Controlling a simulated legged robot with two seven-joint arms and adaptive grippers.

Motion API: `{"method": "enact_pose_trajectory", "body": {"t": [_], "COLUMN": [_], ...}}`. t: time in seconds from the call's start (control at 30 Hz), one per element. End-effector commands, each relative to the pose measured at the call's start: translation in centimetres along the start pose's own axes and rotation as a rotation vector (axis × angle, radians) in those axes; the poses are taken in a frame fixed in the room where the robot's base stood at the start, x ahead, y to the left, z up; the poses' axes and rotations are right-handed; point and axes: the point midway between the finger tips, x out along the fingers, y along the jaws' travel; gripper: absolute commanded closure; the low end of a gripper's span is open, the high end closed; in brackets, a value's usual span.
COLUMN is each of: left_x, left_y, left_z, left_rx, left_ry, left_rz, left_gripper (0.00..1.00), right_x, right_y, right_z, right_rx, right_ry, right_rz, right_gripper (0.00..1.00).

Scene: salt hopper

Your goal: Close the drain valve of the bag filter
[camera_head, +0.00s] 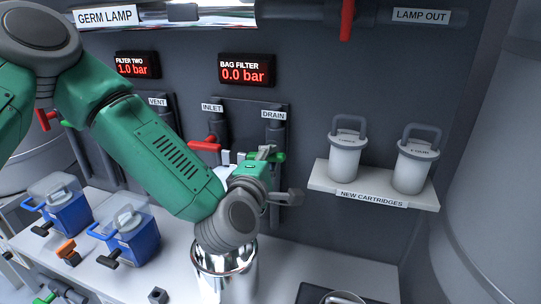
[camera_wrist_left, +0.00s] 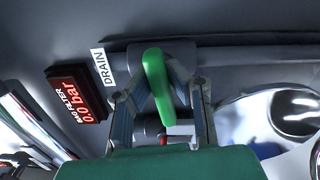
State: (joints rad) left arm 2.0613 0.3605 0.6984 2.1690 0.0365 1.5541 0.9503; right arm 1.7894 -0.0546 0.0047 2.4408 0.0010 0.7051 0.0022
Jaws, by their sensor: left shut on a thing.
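The drain valve's green handle (camera_head: 279,157) shows at the bag filter, on the pipe under the DRAIN label (camera_head: 273,113). Its tip sticks out to the right of my gripper. In the left wrist view the green handle (camera_wrist_left: 155,78) stands between my two fingers, beside the DRAIN label (camera_wrist_left: 103,67). My left gripper (camera_head: 262,155) is shut on the handle; its fingers also show in the left wrist view (camera_wrist_left: 162,105). My wrist hides part of the valve and the pipe below it. My right gripper is not in view.
The red inlet valve handle (camera_head: 204,146) is close to the left of my gripper. The BAG FILTER display (camera_head: 246,71) reads 0.0 bar. A shiny metal vessel (camera_head: 211,268) stands below my wrist. A shelf (camera_head: 373,187) with two white cartridges is at right.

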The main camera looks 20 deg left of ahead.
Motion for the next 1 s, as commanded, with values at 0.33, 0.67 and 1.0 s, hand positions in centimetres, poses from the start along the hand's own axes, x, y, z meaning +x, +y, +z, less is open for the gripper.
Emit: {"method": "enact_pose_trajectory", "body": {"t": [0.33, 0.67, 1.0], "left_x": [-0.18, -0.21, -0.21], "left_y": [-0.68, -0.85, -0.86], "left_z": [0.04, 0.02, 0.02], "left_rx": [0.143, 0.169, 0.168], "left_ry": [-0.004, -0.005, -0.005], "left_rz": [-0.014, -0.017, -0.017], "left_gripper": [1.00, 1.00, 0.66], "right_x": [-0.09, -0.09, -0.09], "right_y": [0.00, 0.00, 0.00], "right_z": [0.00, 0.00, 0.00], "right_rx": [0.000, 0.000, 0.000], "right_ry": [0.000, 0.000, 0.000], "right_rz": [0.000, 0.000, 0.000], "right_gripper": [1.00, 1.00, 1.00]}}
